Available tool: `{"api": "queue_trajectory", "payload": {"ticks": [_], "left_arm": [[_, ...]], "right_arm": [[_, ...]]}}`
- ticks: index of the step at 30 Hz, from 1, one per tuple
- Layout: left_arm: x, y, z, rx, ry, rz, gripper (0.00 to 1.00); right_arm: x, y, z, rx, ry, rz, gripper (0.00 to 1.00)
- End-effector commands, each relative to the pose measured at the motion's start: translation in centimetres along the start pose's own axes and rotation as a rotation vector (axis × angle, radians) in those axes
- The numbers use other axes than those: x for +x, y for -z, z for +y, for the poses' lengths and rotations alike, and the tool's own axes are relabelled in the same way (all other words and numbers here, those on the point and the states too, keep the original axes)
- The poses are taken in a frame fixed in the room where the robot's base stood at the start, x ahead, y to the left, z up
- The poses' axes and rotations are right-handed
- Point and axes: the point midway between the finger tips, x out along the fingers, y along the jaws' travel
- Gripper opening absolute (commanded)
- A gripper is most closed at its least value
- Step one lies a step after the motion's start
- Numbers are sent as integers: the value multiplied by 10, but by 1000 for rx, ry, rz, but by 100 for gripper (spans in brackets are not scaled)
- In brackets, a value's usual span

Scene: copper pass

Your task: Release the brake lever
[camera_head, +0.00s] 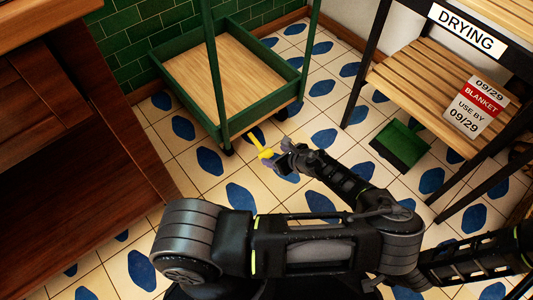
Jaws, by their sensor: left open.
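A green cart (185,92) with a wooden bed stands at the back against the tiled wall. A yellow brake lever (259,142) sticks out low near the cart's front right corner, by its wheels. My left gripper (268,158) is open at the outer end of the yellow lever. Its dark fingers overlap the lever's tip in the picture, and I cannot tell whether they touch it. The lever's mount is small and hard to make out. My right gripper is not in view.
A brown wooden cabinet (75,190) fills the left.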

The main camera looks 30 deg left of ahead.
Motion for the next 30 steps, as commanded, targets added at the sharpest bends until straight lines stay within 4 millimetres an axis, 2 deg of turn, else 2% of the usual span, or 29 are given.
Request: {"api": "queue_trajectory", "payload": {"ticks": [12, 15, 26, 30], "left_arm": [[61, 3, 0, -3, -1, 0, 65], [70, 2, 1, -2, -1, -1, 65], [74, 0, 0, -1, 0, -1, 65], [74, 0, 0, -1, 0, -1, 54]], "right_arm": [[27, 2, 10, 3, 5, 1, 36], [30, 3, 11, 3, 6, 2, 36], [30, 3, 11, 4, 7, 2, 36], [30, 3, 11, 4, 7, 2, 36]]}}
